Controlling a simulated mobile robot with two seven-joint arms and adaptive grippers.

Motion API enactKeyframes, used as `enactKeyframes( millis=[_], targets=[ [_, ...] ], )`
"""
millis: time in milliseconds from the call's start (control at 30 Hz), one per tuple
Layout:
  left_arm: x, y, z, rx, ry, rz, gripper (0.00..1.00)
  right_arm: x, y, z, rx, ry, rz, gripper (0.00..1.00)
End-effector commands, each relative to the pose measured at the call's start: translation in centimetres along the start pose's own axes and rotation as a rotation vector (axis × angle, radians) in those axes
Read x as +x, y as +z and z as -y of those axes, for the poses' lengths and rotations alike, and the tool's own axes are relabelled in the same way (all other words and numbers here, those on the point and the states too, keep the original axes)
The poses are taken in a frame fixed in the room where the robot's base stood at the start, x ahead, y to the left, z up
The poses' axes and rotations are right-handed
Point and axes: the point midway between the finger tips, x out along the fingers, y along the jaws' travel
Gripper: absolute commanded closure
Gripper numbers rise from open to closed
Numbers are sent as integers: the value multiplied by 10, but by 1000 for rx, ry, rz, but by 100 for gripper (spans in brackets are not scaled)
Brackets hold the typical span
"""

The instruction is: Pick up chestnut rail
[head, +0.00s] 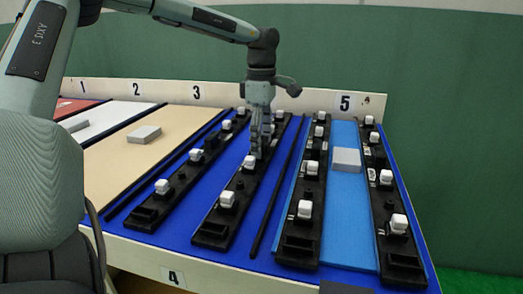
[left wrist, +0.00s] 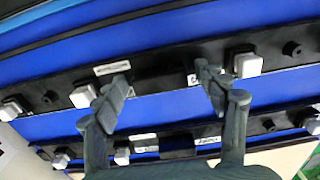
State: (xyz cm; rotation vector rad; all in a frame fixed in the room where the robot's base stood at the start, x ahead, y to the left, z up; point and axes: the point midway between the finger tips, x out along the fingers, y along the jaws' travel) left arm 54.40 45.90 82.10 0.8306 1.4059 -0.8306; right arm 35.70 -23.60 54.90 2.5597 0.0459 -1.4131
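No rail here looks clearly chestnut; the long rails are black or very dark, with white clips on top. My left gripper (head: 258,152) points down over the second dark rail (head: 213,228) from the left in bay 4. In the left wrist view, the fingers of this gripper (left wrist: 165,80) are spread apart with nothing between them. Their tips lie over a dark rail (left wrist: 160,66), between two white clips. I cannot tell whether they touch it. Part of the rail is hidden behind the gripper in the head view. My right gripper is not in view.
Another dark rail (head: 178,190) lies to the left and two more, (head: 303,225) and (head: 385,208), flank the light-blue strip in bay 5. A grey block (head: 346,159) sits on that strip. Another grey block (head: 144,134) lies on the tan panel (head: 120,165). A numbered white board edges the back.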

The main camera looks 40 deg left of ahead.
Motion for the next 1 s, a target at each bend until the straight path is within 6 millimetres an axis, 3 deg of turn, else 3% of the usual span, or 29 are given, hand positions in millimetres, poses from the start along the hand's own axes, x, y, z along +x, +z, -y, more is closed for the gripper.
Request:
enactKeyframes(
  millis=[67, 433, 767, 867, 1000],
  targets=[
    [0, 0, 0, 0, 0, 0, 43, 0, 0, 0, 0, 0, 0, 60],
    [0, 0, 0, 0, 0, 0, 89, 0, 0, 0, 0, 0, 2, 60],
    [-8, 1, -1, 0, 3, 1, 89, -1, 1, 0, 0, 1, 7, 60],
    [-23, 1, -1, 0, 5, 1, 89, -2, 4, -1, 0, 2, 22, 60],
    [-58, 1, -1, 1, 7, 2, 89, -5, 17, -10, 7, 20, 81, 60]
  ],
)
